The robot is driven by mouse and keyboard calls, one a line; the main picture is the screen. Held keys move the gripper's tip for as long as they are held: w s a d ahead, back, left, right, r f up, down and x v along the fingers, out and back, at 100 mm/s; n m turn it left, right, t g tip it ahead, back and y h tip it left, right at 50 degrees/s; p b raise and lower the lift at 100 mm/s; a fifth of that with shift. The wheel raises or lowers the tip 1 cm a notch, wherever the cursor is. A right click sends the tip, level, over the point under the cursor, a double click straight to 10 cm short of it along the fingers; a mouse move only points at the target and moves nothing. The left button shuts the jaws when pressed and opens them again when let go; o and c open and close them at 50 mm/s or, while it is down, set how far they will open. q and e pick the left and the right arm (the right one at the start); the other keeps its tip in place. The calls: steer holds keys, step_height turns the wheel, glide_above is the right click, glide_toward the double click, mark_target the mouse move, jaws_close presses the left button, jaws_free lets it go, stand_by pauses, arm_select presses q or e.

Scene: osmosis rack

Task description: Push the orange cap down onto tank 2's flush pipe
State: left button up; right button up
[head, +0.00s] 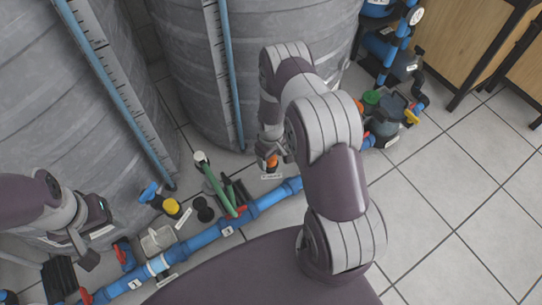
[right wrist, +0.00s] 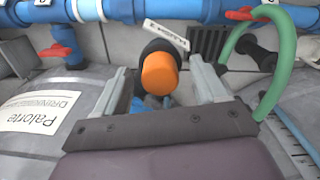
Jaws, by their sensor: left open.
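The orange cap (head: 272,162) is on the end of a short dark pipe (right wrist: 153,47) beside a tank's foot. In the right wrist view, the cap (right wrist: 160,74) faces the camera between the spread fingers of my right gripper (right wrist: 158,68). Gaps show between cap and fingers, so the gripper is open and holds nothing. In the head view, my right gripper (head: 273,148) is at the cap, partly hidden by my arm. How far the cap sits on the pipe cannot be told. My left gripper (head: 82,250) is open at the lower left, far from the cap.
A blue pipe (head: 205,238) with red valve handles runs along the floor. Large grey tanks (head: 180,80) stand behind. The tiled floor at right (head: 450,200) is clear.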

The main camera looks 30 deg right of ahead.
steer(key=shift+r, duration=0.1)
step_height(320, 180, up, 12)
steer(key=p, duration=0.6)
steer(key=shift+r, duration=0.25)
